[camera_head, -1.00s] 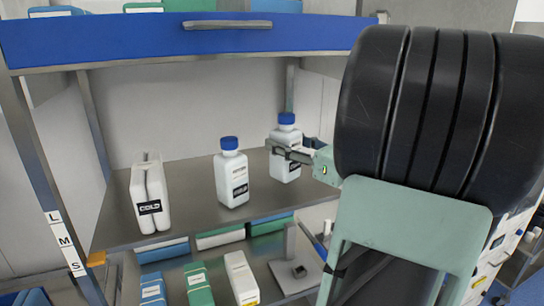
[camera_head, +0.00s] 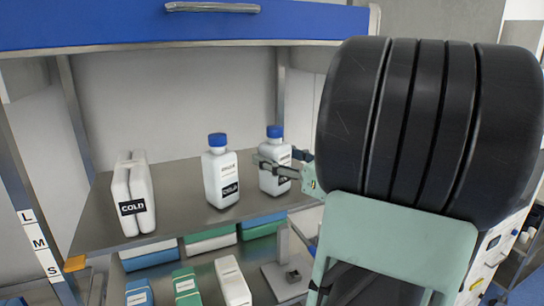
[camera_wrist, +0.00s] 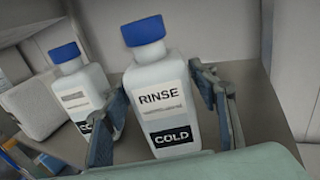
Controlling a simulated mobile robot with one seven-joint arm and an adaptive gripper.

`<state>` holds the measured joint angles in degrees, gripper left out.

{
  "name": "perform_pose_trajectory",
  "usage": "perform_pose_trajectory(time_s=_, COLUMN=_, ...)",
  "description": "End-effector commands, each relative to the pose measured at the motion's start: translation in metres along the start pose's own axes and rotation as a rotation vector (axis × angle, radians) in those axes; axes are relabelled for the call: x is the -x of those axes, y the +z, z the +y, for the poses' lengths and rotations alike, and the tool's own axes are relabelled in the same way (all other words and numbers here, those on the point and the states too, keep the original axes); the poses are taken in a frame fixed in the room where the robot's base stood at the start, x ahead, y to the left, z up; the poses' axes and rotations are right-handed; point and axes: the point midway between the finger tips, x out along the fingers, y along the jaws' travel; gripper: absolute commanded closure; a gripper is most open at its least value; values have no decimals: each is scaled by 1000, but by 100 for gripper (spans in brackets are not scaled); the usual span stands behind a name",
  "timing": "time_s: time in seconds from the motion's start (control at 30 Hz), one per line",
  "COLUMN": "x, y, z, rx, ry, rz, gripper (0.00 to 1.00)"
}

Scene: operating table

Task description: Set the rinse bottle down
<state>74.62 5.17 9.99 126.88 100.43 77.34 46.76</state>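The rinse bottle (camera_head: 273,180) is white with a blue cap and stands upright at the right part of the metal shelf. Its base looks at or very near the shelf surface; I cannot tell whether it touches. In the wrist view the bottle (camera_wrist: 163,110) faces me with its RINSE and COLD labels. My gripper (camera_head: 279,166) reaches in from the right with one finger on each side of the bottle.
A similar blue-capped bottle (camera_head: 221,178) stands close to the left, also seen in the wrist view (camera_wrist: 82,90). A white COLD pack (camera_head: 132,195) stands farther left. A blue drawer front (camera_head: 190,27) overhangs the shelf (camera_head: 175,222). Boxes fill the level below.

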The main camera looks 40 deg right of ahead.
Motion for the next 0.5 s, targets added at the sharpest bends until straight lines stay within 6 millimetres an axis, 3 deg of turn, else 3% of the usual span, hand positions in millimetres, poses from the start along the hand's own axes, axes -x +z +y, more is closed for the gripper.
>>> perform_pose_trajectory(time_s=0.37, x=0, y=4, z=0, rx=1, ry=0, rz=0, gripper=38)
perform_pose_trajectory(time_s=0.5, x=15, y=2, z=-1, rx=3, ry=-3, rz=0, gripper=38)
